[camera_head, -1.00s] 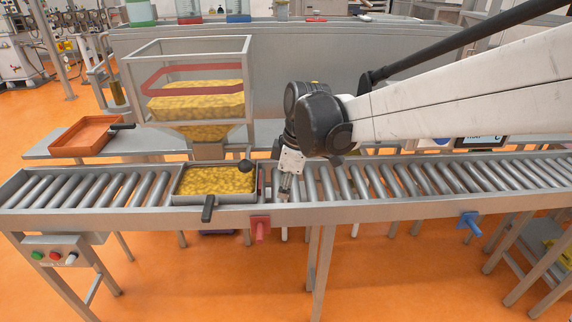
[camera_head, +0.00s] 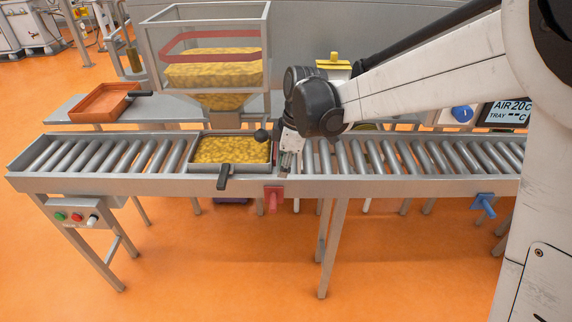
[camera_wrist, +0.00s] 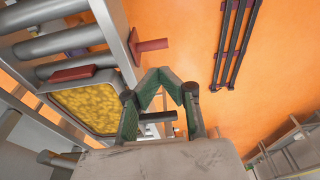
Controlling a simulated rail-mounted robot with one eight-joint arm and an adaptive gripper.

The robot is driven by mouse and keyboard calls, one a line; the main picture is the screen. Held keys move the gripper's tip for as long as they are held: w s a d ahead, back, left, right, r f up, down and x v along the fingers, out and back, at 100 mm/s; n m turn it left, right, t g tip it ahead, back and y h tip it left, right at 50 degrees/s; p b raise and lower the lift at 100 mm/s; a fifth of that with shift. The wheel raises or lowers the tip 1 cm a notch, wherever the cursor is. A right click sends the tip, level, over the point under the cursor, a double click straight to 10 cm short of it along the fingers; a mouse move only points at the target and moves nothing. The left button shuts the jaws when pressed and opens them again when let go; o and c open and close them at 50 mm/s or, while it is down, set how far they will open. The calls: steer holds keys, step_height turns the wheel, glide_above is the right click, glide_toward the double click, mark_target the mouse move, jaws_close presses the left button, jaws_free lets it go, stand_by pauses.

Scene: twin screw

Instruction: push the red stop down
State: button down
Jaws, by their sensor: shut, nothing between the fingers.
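The red stop (camera_head: 272,199) sticks out from the front side rail of the roller conveyor. It also shows in the wrist view (camera_wrist: 152,45), beyond my fingertips. My gripper (camera_head: 287,170) is over the conveyor, just right of the tray (camera_head: 223,170) of yellow pieces and behind the red stop in the head view. In the wrist view my gripper (camera_wrist: 159,76) has its fingertips together with nothing between them. A gap shows between the tips and the red stop there; I cannot tell the exact distance. A dark red flat piece (camera_wrist: 72,74) lies at the tray's end.
A blue stop (camera_head: 484,205) is farther right on the front rail. A hopper (camera_head: 206,60) of yellow pieces stands behind the tray. An orange tray (camera_head: 104,101) rests on the back shelf. A button box (camera_head: 80,216) hangs at the left. The rollers right of my gripper are clear.

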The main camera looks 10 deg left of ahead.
mark_target(274, 204)
steer(key=f, duration=0.4)
steer(key=a+f, duration=0.1)
steer(key=f, duration=0.2)
steer(key=a+f, duration=0.1)
steer(key=f, duration=0.3)
steer(key=shift+s+a+f+b, duration=0.2)
steer(key=shift+f+b, duration=0.1)
steer(key=shift+b, duration=0.1)
step_height(274, 204, down, 5)
steer(key=b, duration=0.3)
steer(key=shift+r, duration=0.15)
steer(key=shift+r, duration=0.15)
step_height(274, 204, up, 14)
steer(key=d+p, duration=0.2)
steer(key=shift+w+d, duration=0.2)
steer(key=shift+d, duration=0.2)
steer(key=shift+f, duration=0.2)
